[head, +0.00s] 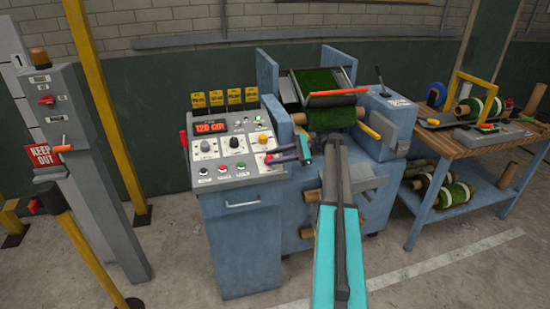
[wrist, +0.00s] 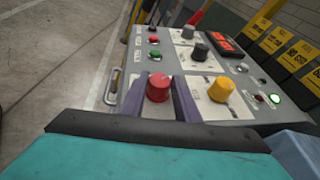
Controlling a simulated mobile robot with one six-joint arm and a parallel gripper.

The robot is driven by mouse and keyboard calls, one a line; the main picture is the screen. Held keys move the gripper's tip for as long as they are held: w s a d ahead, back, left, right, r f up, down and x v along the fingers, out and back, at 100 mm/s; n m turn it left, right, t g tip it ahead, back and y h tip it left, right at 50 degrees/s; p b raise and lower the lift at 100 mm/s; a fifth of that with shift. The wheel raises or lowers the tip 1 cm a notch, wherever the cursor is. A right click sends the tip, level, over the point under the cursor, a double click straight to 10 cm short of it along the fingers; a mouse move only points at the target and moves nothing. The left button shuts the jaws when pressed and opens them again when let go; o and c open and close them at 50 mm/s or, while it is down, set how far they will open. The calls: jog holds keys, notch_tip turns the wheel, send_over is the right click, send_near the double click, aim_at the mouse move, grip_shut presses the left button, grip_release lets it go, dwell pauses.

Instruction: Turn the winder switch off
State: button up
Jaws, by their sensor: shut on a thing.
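A grey sloped control panel (head: 243,173) on a blue cabinet carries knobs, buttons and a lit red display (head: 210,126). My gripper (head: 275,157) is at the panel's right side, its purple jaws shut on a red knob (wrist: 158,87). The jaws stand on either side of the knob in the wrist view. A yellow knob (wrist: 221,89) is just right of it there, and also shows in the head view (head: 263,139). The knob labels are too small to read, so I cannot tell which is the winder switch. A green lamp (wrist: 274,98) is lit.
Several yellow tags (head: 216,98) stand behind the panel. The blue machine with a green turf roll (head: 331,118) is right of it. A wooden workbench (head: 470,140) with spools stands at right. A grey post (head: 75,130) and yellow pole (head: 105,105) are at left.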

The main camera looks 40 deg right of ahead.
aim_at(273, 157)
jog(key=shift+w+d+n+g+y, duration=0.15)
jog(key=shift+n+g+y, duration=0.15)
jog(key=shift+n+g, duration=0.4)
jog(key=shift+g, duration=0.4)
jog(key=o, duration=1)
jog(key=shift+o, duration=0.2)
jog(key=shift+r, duration=0.1)
jog(key=shift+s+d+r, duration=0.15)
jog(key=shift+s+d, duration=0.15)
jog(key=shift+d, duration=0.25)
jog(key=b+v, duration=0.1)
jog(key=v, duration=0.2)
jog(key=shift+s+d, duration=0.1)
jog(key=shift+d, duration=0.05)
jog(key=shift+b+v, duration=1.2)
jog(key=shift+v, duration=0.15)
